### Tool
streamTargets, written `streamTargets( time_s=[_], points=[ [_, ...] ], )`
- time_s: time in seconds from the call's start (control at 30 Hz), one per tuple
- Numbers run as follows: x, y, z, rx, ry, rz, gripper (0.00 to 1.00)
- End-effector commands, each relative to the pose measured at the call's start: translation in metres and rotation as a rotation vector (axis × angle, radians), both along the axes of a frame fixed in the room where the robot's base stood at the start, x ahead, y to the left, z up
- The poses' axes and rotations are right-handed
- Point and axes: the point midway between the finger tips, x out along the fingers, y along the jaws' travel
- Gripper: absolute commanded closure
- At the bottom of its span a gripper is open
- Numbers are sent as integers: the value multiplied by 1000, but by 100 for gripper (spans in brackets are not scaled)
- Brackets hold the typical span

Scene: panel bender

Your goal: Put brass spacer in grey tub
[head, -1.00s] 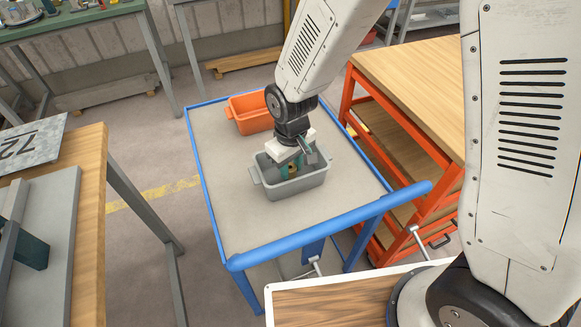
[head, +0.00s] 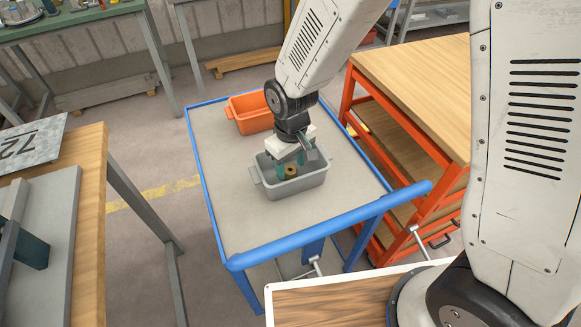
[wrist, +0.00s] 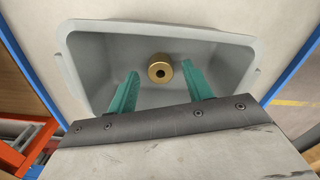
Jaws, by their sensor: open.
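The brass spacer (head: 291,172) is a short round piece with a hole in its middle. It sits inside the grey tub (head: 300,187), and in the wrist view the spacer (wrist: 160,68) shows on the tub floor. The grey tub (wrist: 88,88) stands on the blue-framed cart. My gripper (head: 292,168) points down over the tub. Its two green fingers are open, one on each side of the spacer, with a gap to it on both sides in the wrist view.
An orange tub (head: 250,113) stands behind the grey tub on the cart top (head: 235,210). The cart has a blue rail (head: 330,226) at its near edge. An orange-framed bench (head: 420,85) is to the right. A wooden table (head: 92,190) is at the left.

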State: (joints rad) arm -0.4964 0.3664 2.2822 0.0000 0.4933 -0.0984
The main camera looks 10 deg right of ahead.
Motion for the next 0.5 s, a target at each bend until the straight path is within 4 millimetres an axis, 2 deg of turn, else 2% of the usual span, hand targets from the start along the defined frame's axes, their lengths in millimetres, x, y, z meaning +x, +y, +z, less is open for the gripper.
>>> streamTargets(
  time_s=[0.1, 0.3, 0.5],
  points=[
    [1, 1, 27, 3, -6, 0, 49],
    [1, 0, 70, 3, -6, 0, 49],
    [1, 0, 96, 2, -2, 0, 49]
  ],
)
